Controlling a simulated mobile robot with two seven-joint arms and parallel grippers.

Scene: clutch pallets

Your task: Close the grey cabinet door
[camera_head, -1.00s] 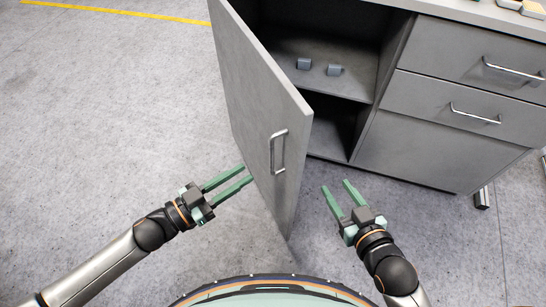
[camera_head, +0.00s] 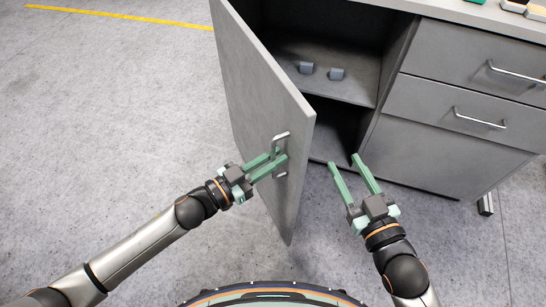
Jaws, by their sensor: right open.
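The grey cabinet door (camera_head: 250,105) stands wide open, swung out toward me from the left side of the grey cabinet (camera_head: 425,140). Its silver handle (camera_head: 281,138) is on the face turned to the left, partly covered by my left gripper. My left gripper (camera_head: 281,164) is at the handle, its green fingers in front of the door face. The frames do not clearly show whether the fingers are apart or closed on the handle. My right gripper (camera_head: 346,162) is open and empty, to the right of the door in front of the cabinet opening.
Drawers with silver handles (camera_head: 480,117) are on the right. Several items lie on the cabinet top at the upper right. The floor (camera_head: 110,130) left of the door is clear.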

